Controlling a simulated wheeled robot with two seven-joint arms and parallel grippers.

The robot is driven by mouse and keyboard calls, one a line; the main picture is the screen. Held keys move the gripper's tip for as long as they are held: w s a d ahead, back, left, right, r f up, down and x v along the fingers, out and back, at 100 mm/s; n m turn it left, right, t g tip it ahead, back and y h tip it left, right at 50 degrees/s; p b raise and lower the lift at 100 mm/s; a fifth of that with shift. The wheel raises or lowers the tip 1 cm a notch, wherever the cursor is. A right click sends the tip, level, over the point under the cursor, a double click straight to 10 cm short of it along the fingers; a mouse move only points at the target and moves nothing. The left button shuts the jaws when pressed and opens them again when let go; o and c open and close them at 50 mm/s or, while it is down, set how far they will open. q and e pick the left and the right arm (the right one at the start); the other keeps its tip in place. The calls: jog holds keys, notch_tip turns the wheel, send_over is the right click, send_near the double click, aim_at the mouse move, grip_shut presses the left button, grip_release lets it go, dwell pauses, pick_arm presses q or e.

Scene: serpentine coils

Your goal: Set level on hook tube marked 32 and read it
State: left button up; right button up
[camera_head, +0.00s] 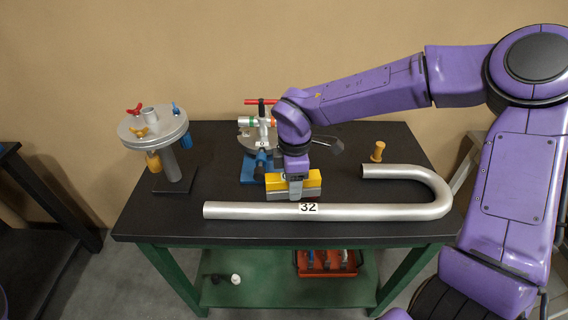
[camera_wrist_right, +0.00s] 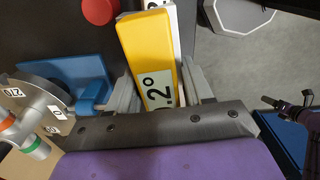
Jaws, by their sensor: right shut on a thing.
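The hook tube (camera_head: 260,211) is a silver pipe lying along the table's front, its bend at the right and a tag marked 32 (camera_head: 308,208) near its middle. My right gripper (camera_head: 296,181) is shut on the yellow and grey level (camera_head: 275,184). The level is just behind and above the tube near the tag; I cannot tell whether they touch. In the right wrist view the level (camera_wrist_right: 145,45) lies between the fingers, its display (camera_wrist_right: 160,93) showing ".2°" with the digit before it partly hidden. My left gripper is out of view.
A blue bending tool (camera_head: 258,168) with a red handle stands behind the level. A grey round stand with coloured knobs (camera_head: 152,125) is at the left. A small yellow peg (camera_head: 377,151) stands behind the hook. A red bin (camera_head: 328,264) sits on the lower shelf.

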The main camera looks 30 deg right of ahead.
jog(key=shift+w+r+m, duration=0.1)
jog(key=shift+w+m, duration=0.15)
jog(key=shift+m, duration=0.35)
jog(key=shift+s+d+f+b, duration=0.1)
jog(key=shift+s+f+b, duration=0.25)
jog(key=shift+f+b, duration=0.25)
notch_tip(320, 180, down, 4)
jog(key=shift+w+r+b, duration=0.15)
jog(key=shift+r+b, duration=0.1)
jog(key=shift+b, duration=0.75)
jog(key=shift+r, duration=0.1)
jog(key=shift+f+b, duration=0.25)
jog(key=shift+b, duration=0.05)
